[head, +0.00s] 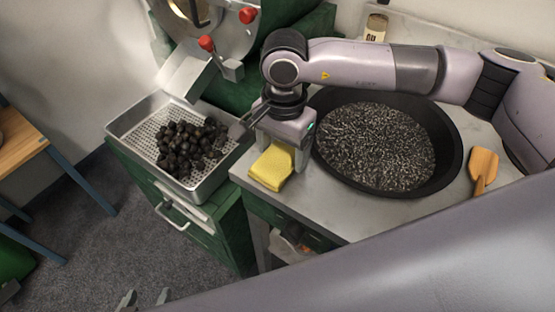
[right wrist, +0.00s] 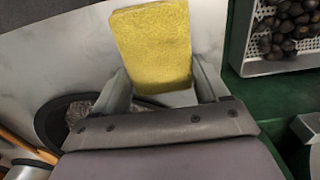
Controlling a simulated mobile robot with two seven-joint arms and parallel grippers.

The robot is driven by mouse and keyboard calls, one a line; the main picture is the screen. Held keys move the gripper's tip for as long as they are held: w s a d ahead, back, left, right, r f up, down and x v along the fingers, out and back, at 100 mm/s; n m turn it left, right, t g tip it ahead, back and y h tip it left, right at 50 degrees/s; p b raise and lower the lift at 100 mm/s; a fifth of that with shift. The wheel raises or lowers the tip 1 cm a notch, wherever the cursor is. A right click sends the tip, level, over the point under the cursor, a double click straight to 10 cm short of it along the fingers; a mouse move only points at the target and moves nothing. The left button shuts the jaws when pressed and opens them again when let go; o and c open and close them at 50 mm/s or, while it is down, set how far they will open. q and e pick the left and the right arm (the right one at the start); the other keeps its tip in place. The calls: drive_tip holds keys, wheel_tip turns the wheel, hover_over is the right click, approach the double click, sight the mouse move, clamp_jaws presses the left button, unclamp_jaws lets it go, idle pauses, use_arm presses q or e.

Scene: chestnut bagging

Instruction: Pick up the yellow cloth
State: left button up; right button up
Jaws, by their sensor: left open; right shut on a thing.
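The yellow cloth (head: 271,168) is a folded pad at the front left corner of the grey counter. My right gripper (head: 283,158) points down over it and is shut on it. In the right wrist view the cloth (right wrist: 152,45) sits between the two fingers of the right gripper (right wrist: 165,85) and sticks out past their tips. I cannot tell whether its underside touches the counter. My left gripper (head: 145,298) is open and empty at the bottom edge of the head view, low and away from the counter.
A wide black pan (head: 450,150) of dark grains stands right of the cloth, with a wooden scraper (head: 484,165) beside it. A perforated metal tray (head: 142,135) of chestnuts (head: 188,147) is to the left, under a machine chute (head: 190,75). A jar (head: 376,27) stands behind.

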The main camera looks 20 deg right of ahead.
sight(283, 154)
drive_tip(key=shift+r, duration=0.1)
wheel_tip(283, 154, up, 20)
drive_tip(key=b, duration=0.1)
idle(0.4)
drive_tip(key=shift+o, duration=1.2)
drive_tip(key=shift+c, duration=0.7)
